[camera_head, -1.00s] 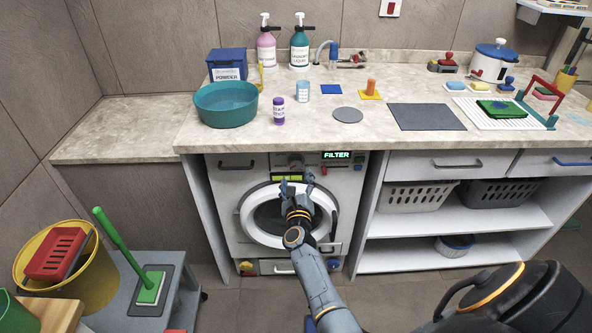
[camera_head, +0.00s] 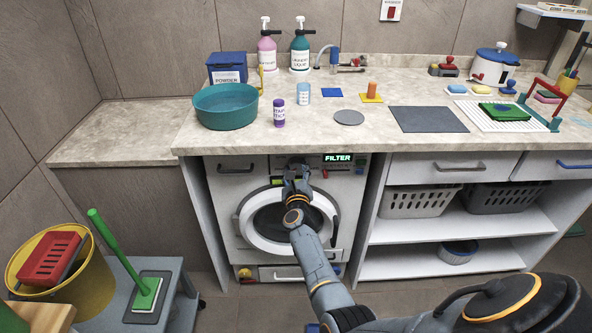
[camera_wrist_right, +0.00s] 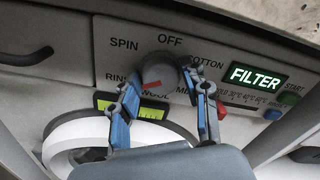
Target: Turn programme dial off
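The programme dial (camera_wrist_right: 158,70) is a dark grey round knob on the washing machine's (camera_head: 226,200) front panel. In the right wrist view its red mark points left and slightly down, toward the RINSE side. The OFF label (camera_wrist_right: 170,41) is above the dial. My right gripper (camera_wrist_right: 161,84) is open, with one blue-grey finger on each side of the dial's lower part. Small gaps seem to show between fingertips and knob; contact is unclear. In the head view the right gripper (camera_head: 297,174) partly covers the dial. My left gripper is not in view.
A lit FILTER display (camera_wrist_right: 257,77), a green START button (camera_wrist_right: 289,97), a blue button (camera_wrist_right: 272,114) and a red part (camera_wrist_right: 222,110) lie right of the dial. A yellow-green display (camera_wrist_right: 131,105) is below left. The countertop (camera_head: 290,133) overhangs the panel.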

